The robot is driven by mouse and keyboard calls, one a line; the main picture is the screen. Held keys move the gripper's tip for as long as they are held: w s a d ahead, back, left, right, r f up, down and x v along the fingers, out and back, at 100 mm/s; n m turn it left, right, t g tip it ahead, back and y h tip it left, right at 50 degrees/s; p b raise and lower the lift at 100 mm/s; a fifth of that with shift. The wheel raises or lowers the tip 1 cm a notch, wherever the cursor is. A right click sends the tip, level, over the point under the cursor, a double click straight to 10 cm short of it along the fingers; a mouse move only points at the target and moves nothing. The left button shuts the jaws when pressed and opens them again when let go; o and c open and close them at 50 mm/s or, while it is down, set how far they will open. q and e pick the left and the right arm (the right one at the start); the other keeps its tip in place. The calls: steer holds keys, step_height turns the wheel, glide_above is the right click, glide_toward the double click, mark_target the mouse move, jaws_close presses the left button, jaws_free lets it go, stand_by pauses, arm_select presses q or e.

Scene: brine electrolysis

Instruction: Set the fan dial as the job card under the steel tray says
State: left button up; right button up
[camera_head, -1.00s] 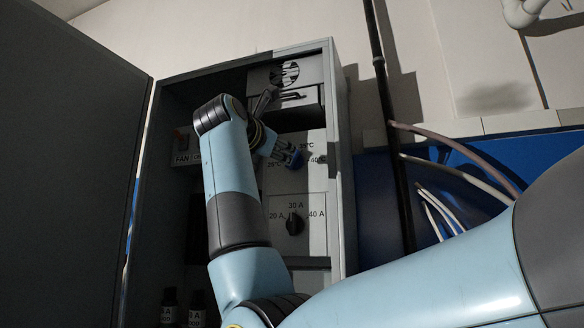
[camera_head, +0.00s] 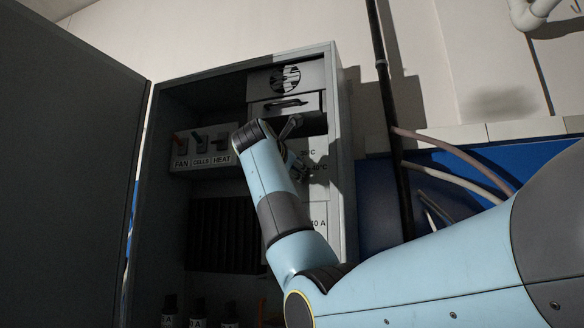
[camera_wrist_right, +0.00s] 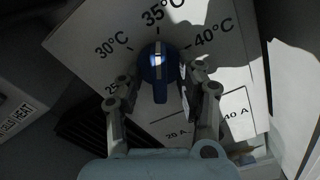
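A blue dial (camera_wrist_right: 158,64) with a pale stripe sits on a white panel (camera_wrist_right: 85,45) marked 25, 30, 35 and 40°C in the right wrist view. Its stripe points up towards 35°C. My right gripper (camera_wrist_right: 161,78) is open, one finger on either side of the dial, with a visible gap on each side; I cannot tell how close the tips are to the panel. In the head view the right gripper (camera_head: 299,166) is in front of this panel and hides the dial. The job card, the steel tray and my left gripper are not in view.
The grey cabinet (camera_head: 345,120) stands open, its door (camera_head: 70,150) to the left. FAN, CELLS and HEAT switches (camera_head: 201,147) are left of my arm. A 20 to 40 A panel (camera_wrist_right: 235,112) lies below the dial. A fan grille (camera_head: 286,79) is above.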

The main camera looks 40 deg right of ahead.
jaws_close()
steer(key=shift+n, duration=0.4)
steer(key=shift+s+n, duration=0.1)
steer(key=shift+n, duration=0.9)
steer(key=n, duration=0.2)
steer(key=shift+n, duration=0.4)
steer(key=n, duration=0.2)
steer(key=shift+s+d+n, duration=0.1)
steer(key=shift+s+n, duration=0.05)
steer(key=shift+n, duration=0.15)
steer(key=shift+r+n+p, duration=0.1)
steer(key=shift+n+p, duration=0.45)
steer(key=shift+n, duration=1.25)
